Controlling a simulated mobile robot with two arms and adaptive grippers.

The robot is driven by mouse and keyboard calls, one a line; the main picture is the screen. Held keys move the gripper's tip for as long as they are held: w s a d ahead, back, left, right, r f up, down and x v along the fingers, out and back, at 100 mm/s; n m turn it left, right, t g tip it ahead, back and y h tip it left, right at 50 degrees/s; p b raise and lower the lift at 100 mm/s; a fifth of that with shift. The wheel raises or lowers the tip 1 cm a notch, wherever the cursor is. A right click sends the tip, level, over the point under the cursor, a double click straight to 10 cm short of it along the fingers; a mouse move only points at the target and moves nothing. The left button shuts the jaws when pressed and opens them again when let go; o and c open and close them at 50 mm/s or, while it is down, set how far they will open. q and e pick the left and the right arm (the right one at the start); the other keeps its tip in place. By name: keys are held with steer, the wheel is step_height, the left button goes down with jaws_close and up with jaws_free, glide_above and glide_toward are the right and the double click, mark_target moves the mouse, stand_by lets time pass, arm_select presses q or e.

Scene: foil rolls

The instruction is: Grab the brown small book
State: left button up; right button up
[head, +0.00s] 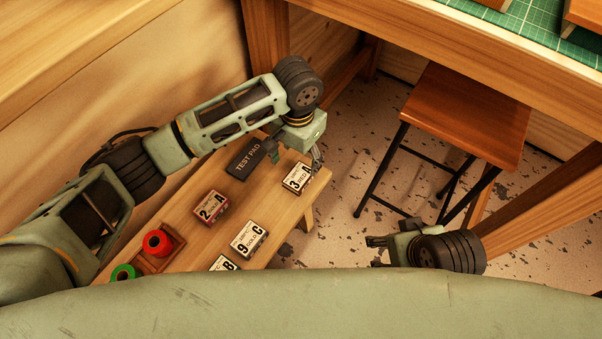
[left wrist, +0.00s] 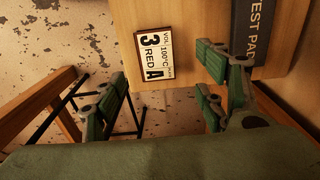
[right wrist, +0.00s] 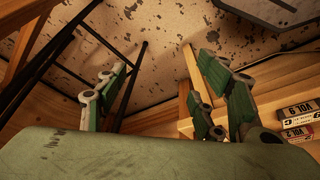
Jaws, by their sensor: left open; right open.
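Several small books with white labels lie flat on the low wooden bench. The one labelled "3 RED A" (head: 298,178) is at the bench's right end and shows a brownish edge in the left wrist view (left wrist: 154,57). Others are "2 A" (head: 210,207) with reddish sides, "9 GOLD C" (head: 248,239) and a partly hidden "B" one (head: 224,263). Which is the brown one is hard to tell. My left gripper (head: 303,150) is open and empty, above and beside "3 RED A". My right gripper (head: 377,243) is open and empty, right of the bench.
A dark test pad (head: 247,158) lies behind the books. A small wooden tray (head: 150,262) with red and green rolls is at the bench's left. A wooden stool (head: 462,108) stands right, below a workbench with a green mat (head: 530,25). Speckled floor is free between.

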mark_target(299, 176)
arm_select(q)
steer(key=f, duration=0.1)
steer(key=f+b, duration=0.1)
steer(key=f, duration=0.2)
steer(key=shift+s+d, duration=0.1)
steer(key=shift+s, duration=0.15)
step_height(299, 176, down, 2)
steer(key=shift+s+f+b, duration=0.1)
steer(key=shift+f+b, duration=0.15)
steer(key=shift+b, duration=0.4)
arm_select(e)
steer(key=w+t, duration=0.1)
steer(key=w+a, duration=0.1)
steer(key=w, duration=0.1)
steer(key=w+t, duration=0.1)
steer(key=w, duration=0.1)
steer(key=shift+w+a+f+t+y, duration=0.1)
steer(key=shift+w+a+t+y, duration=0.05)
steer(key=shift+a+t+y, duration=0.15)
arm_select(q)
steer(key=shift+c, duration=0.2)
steer(key=c, duration=1.2)
steer(key=shift+c, duration=0.2)
